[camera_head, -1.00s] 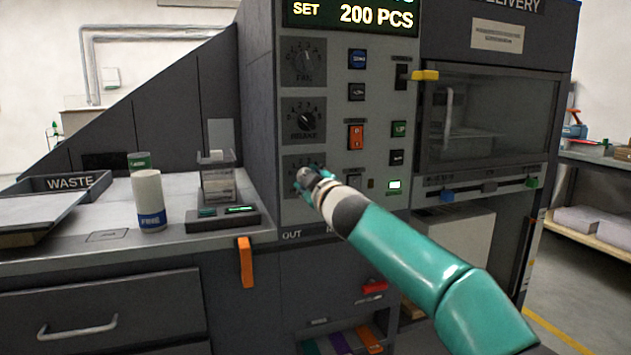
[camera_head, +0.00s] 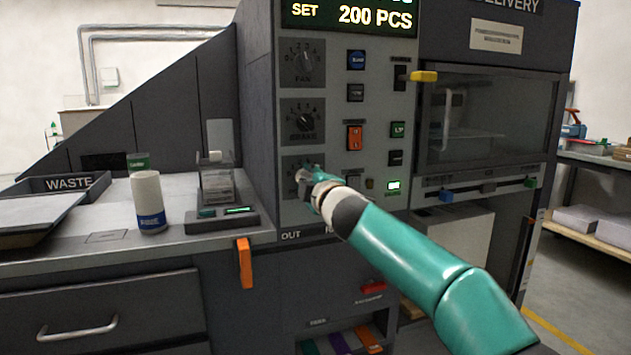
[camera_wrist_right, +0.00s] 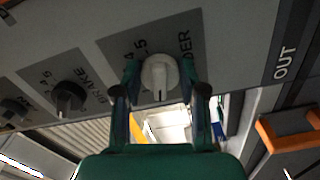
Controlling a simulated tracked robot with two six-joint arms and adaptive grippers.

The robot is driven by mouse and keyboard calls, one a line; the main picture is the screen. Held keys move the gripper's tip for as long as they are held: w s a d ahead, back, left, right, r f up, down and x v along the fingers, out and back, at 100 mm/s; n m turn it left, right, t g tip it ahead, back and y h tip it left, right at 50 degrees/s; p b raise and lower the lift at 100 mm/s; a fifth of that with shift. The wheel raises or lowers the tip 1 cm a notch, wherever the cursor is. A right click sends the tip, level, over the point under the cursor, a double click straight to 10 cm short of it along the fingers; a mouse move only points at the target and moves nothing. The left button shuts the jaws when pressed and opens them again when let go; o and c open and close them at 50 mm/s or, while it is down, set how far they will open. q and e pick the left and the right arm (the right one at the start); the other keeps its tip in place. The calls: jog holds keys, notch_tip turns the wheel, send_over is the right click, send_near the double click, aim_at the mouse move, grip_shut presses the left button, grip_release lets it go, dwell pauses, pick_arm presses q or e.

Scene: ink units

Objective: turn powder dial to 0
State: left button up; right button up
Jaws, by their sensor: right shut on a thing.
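The powder dial is a pale round knob (camera_wrist_right: 159,73) with a dark pointer line, on a dark label plate (camera_head: 291,163) low on the panel. In the right wrist view its plate shows "4", "5" and the letters "DER"; other digits are hidden. My right gripper (camera_wrist_right: 160,80) is shut on the knob, one finger on each side. In the head view the right gripper (camera_head: 304,178) is at the lowest dial and its wrist hides much of that plate. In the wrist view the pointer line points down toward my palm. My left gripper is not in view.
The brake dial (camera_head: 305,121) and fan dial (camera_head: 306,62) are above on the same panel. Several buttons and an orange switch (camera_head: 354,137) are to the right. An orange handle (camera_head: 245,263) sticks out at the counter edge, and a white bottle (camera_head: 148,202) stands on the counter.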

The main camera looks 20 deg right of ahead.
jog(key=shift+w+a+f, duration=0.1)
jog(key=shift+a+f, duration=0.15)
jog(key=shift+f, duration=0.1)
jog(key=o, duration=1.1)
jog(key=shift+d+r, duration=0.1)
jog(key=shift+r, duration=0.1)
jog(key=shift+s+r, duration=0.1)
jog(key=shift+s, duration=0.15)
jog(key=shift+s+d, duration=0.1)
jog(key=shift+s, duration=3.45)
